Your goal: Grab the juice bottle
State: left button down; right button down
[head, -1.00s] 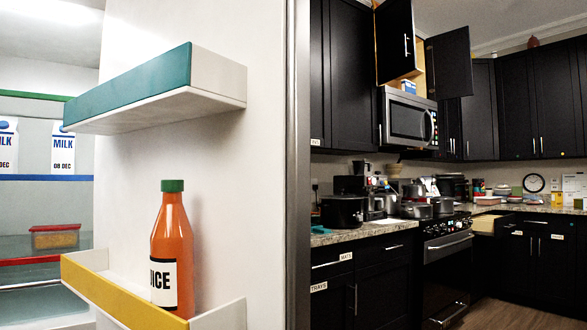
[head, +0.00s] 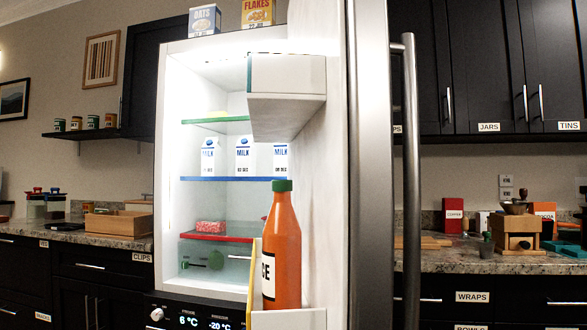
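The juice bottle (head: 286,250) is orange with a green cap and a white label, partly turned so only the end of its lettering shows. It stands upright in the lower door shelf (head: 290,319) of the open fridge door, near the middle of the head view. The shelf's yellow front (head: 254,270) shows edge-on to its left. Neither of my grippers shows in the head view.
The fridge door (head: 335,190) stands open, with a long handle (head: 411,180) on its right side. An upper door shelf (head: 287,95) hangs above the bottle. Milk cartons (head: 243,155) stand inside the fridge. Counters flank it, the right one (head: 470,258) holding a coffee grinder (head: 516,230).

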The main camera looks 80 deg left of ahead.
aim_at(281, 234)
jog(key=i+l+u, duration=0.1)
jog(key=u, duration=0.35)
jog(key=i+l+u, duration=0.2)
jog(key=u, duration=0.25)
jog(key=i+l+u, duration=0.1)
jog(key=u, duration=0.35)
jog(key=l+u, duration=0.3)
jog(key=u, duration=0.15)
jog(key=i+l+u, duration=0.1)
jog(key=l+u, duration=0.2)
jog(key=u, duration=0.2)
jog(key=l+u, duration=0.25)
jog(key=u, duration=0.2)
jog(key=l+u, duration=0.25)
jog(key=u, duration=0.2)
jog(key=i+j, duration=0.1)
jog(key=j, duration=0.5)
jog(key=i+j+z, duration=0.1)
jog(key=z, duration=0.3)
jog(key=j+z, duration=0.55)
jog(key=z, duration=0.25)
jog(key=j+z, duration=0.15)
jog(key=j, duration=0.25)
jog(key=k+j+z, duration=0.1)
jog(key=j, duration=0.25)
jog(key=k+j+z, duration=0.15)
jog(key=j, duration=0.2)
